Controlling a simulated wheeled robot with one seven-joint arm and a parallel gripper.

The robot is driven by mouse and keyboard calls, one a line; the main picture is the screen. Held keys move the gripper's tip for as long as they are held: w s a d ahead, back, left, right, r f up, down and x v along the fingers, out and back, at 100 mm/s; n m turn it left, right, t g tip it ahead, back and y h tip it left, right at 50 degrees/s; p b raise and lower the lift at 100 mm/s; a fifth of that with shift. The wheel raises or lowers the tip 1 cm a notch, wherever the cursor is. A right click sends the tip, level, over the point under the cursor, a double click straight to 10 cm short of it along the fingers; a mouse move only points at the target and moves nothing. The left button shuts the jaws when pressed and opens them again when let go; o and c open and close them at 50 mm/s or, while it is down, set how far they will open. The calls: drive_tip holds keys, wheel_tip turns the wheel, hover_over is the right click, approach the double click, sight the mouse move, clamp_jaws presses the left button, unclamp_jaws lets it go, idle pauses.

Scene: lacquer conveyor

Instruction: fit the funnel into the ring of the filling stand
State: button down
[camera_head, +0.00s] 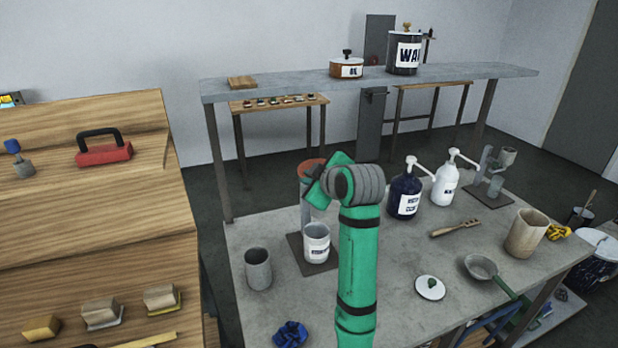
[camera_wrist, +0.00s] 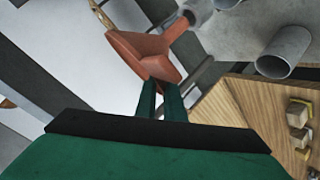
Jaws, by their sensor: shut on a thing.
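The funnel is terracotta-orange; in the wrist view its flared cone (camera_wrist: 143,52) is between my gripper's fingertips (camera_wrist: 161,88), with its spout pointing up and right. My gripper is shut on its rim side. In the head view the funnel (camera_head: 312,166) shows partly behind my green wrist, above the filling stand. The stand's grey post (camera_head: 306,216) rises from a dark base plate (camera_head: 322,268). A white labelled cup (camera_head: 316,250) stands on that plate. My arm hides much of the stand's top, so I cannot tell whether the spout is inside the ring.
A grey cup (camera_head: 258,270) stands left of the stand. Dark (camera_head: 405,195) and white (camera_head: 445,185) pump bottles stand to its right. A lid (camera_head: 430,288), brush (camera_head: 455,229), pan (camera_head: 481,267) and beige pot (camera_head: 526,235) are further right. A wooden bench (camera_head: 90,235) is at left.

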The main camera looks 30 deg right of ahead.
drive_tip(key=shift+f, duration=3)
drive_tip(key=c, duration=1.8)
unclamp_jaws()
drive_tip(key=shift+s, duration=0.1)
drive_tip(key=v, duration=1)
drive_tip(key=shift+s, duration=0.15)
drive_tip(key=shift+a+r, duration=0.15)
drive_tip(key=shift+s, duration=0.1)
